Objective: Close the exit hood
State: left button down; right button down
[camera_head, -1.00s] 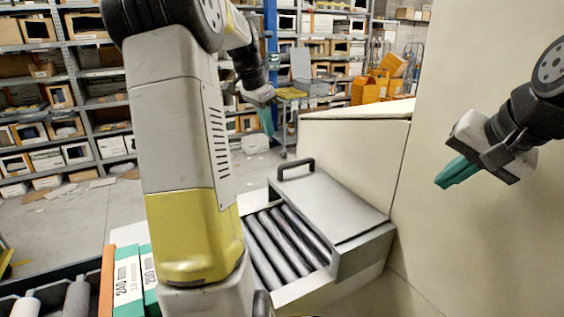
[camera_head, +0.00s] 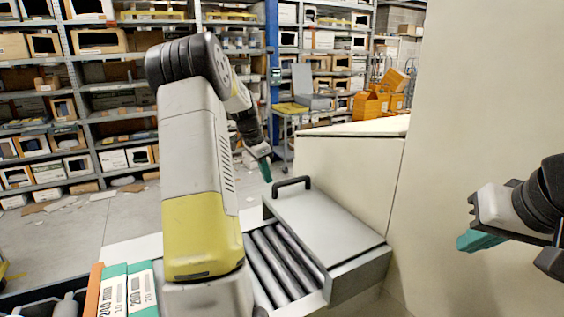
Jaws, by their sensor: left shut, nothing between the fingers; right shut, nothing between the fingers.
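The exit hood is a flat grey metal cover (camera_head: 325,230) with a black handle (camera_head: 288,183) near its left far edge. It sits over the right part of a roller conveyor (camera_head: 280,263), whose rollers show to its left. My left gripper (camera_head: 266,172), with teal fingers, is shut and empty just beyond and left of the handle, apart from it as far as I can tell. My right gripper (camera_head: 468,241), also teal-fingered, is shut and empty at the right, in front of the pale wall and away from the hood.
A big cream housing (camera_head: 350,165) stands behind the hood, and a pale wall (camera_head: 480,90) fills the right. White and green boxes (camera_head: 128,288) stand at the lower left. Shelving racks (camera_head: 90,100) and orange bins (camera_head: 372,104) are in the background. Open floor lies at the left.

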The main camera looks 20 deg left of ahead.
aim_at(270, 193)
pick_arm(q)
jog(key=shift+a+f, duration=0.1)
jog(key=shift+f, duration=1.4)
